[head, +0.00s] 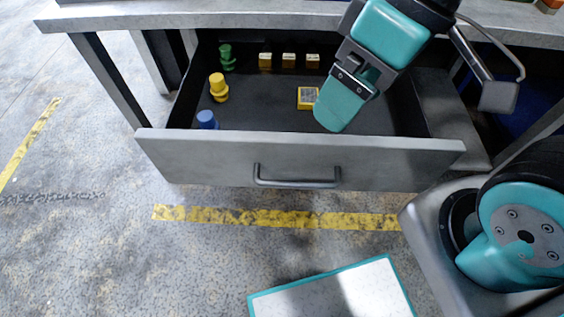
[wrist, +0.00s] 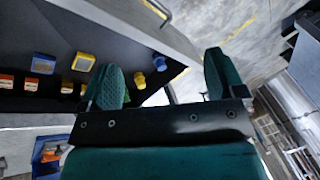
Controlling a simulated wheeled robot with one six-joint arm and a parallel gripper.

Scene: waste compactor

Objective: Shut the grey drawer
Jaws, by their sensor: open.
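The grey drawer (head: 212,162) stands pulled out from under the grey bench in the head view, with a dark bar handle (head: 297,182) on its front. Its black inside holds several small items. My gripper (head: 342,108) is over the right part of the drawer, pointing down, behind the drawer front and apart from the handle. In the wrist view my gripper (wrist: 165,80) shows its two teal fingers spread with nothing between them. The drawer front (wrist: 130,22) and part of the handle (wrist: 158,10) also show there.
In the drawer are a green piece (head: 227,60), a yellow piece (head: 218,88), a blue piece (head: 206,119), a yellow-framed block (head: 308,98) and small yellow blocks (head: 289,60). The bench top (head: 200,15) overhangs the back. Floor with a yellow line (head: 280,218) lies in front.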

